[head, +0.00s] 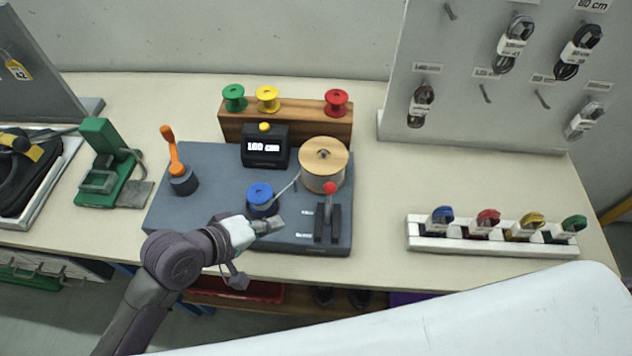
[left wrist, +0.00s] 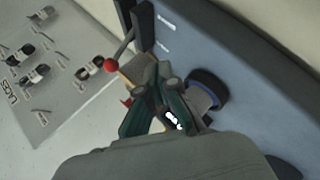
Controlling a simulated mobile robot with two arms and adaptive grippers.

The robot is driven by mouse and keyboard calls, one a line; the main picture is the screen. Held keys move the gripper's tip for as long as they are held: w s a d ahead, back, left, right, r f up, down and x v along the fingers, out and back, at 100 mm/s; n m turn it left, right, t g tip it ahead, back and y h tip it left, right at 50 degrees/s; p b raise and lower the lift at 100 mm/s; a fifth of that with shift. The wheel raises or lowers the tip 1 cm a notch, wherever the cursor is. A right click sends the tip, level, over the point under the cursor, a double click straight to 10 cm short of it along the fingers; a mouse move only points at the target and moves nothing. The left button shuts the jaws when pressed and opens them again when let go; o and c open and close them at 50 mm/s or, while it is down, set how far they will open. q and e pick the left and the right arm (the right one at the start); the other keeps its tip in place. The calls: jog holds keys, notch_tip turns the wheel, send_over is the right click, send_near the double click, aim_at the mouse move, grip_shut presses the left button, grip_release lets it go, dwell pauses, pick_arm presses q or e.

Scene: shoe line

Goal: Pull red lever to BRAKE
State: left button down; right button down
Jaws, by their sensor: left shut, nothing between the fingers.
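The red lever (head: 330,189) has a red ball knob and stands between two black brackets (head: 328,222) at the front right of the grey-blue machine base (head: 225,228). The lever also shows in the left wrist view, its red knob (left wrist: 111,64) up and left of my fingers. Small labels sit beside the brackets; the lettering is too small to read surely. My left gripper (head: 272,225) is shut and empty. It is just left of the brackets, near the blue spool, apart from the lever. In the left wrist view its fingers (left wrist: 166,92) are together. My right gripper is not in view.
A blue spool (head: 261,196) with a lace runs to a large wooden spool (head: 324,164). A display (head: 265,146) reads 160 cm or similar. An orange-handled crank (head: 173,150) stands left. A white rack (head: 430,243) of laces is right. Table between is clear.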

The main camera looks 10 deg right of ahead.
aim_at(329, 204)
pick_arm(q)
jog(key=w+d+r+n+h, duration=0.2)
jog(key=w+r+n+h, duration=0.1)
jog(key=n, duration=0.3)
jog(key=shift+w+r+g, duration=0.4)
jog(key=shift+r, duration=0.3)
jog(key=shift+d, duration=0.1)
jog(key=p+x, duration=0.1)
jog(key=x, duration=0.8)
jog(key=shift+w+d+p, duration=0.1)
jog(key=shift+d+p, duration=0.05)
jog(key=shift+p, duration=0.25)
jog(key=shift+d+f, duration=0.25)
jog(key=shift+w, duration=0.1)
